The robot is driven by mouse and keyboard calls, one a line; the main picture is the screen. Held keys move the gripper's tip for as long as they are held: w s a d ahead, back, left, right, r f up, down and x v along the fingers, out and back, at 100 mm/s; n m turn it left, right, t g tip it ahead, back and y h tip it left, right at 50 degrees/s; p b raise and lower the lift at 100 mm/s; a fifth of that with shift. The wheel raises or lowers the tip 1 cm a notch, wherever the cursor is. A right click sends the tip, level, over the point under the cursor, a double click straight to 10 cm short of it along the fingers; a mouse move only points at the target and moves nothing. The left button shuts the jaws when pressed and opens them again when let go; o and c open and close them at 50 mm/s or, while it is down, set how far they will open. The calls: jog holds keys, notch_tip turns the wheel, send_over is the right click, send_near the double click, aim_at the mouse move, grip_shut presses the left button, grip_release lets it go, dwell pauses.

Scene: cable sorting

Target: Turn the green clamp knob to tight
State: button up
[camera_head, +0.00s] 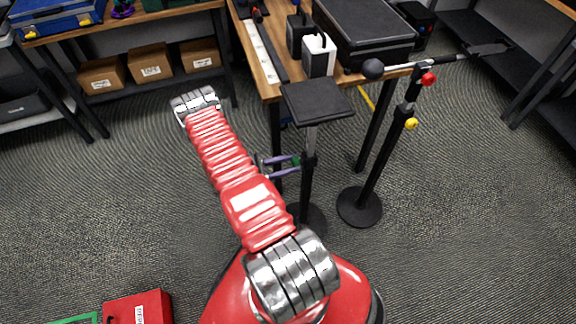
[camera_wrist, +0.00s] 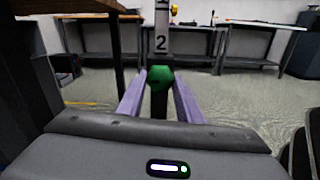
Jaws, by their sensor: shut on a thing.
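In the head view my gripper (camera_head: 297,166) reaches right to the post of a stand with a flat black top plate (camera_head: 317,101). A small part of the green knob (camera_head: 296,160) shows there at the fingertips. The knob's turn angle cannot be read.
A second stand (camera_head: 372,175) to the right carries a red knob (camera_head: 428,78), a yellow knob (camera_head: 411,124) and a boom. A wooden table (camera_head: 268,82) with a black case (camera_head: 365,35) stands behind. A red box (camera_head: 139,308) lies front left. The floor at left is open.

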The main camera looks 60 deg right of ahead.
jog(key=m, duration=1.8)
jog(key=shift+s+m, duration=0.15)
jog(key=shift+m, duration=0.15)
dwell(0.3)
jog(key=o, duration=1)
jog(key=shift+d, duration=0.1)
jog(key=shift+o, duration=0.2)
jog(key=shift+r, duration=0.1)
jog(key=v, duration=1.4)
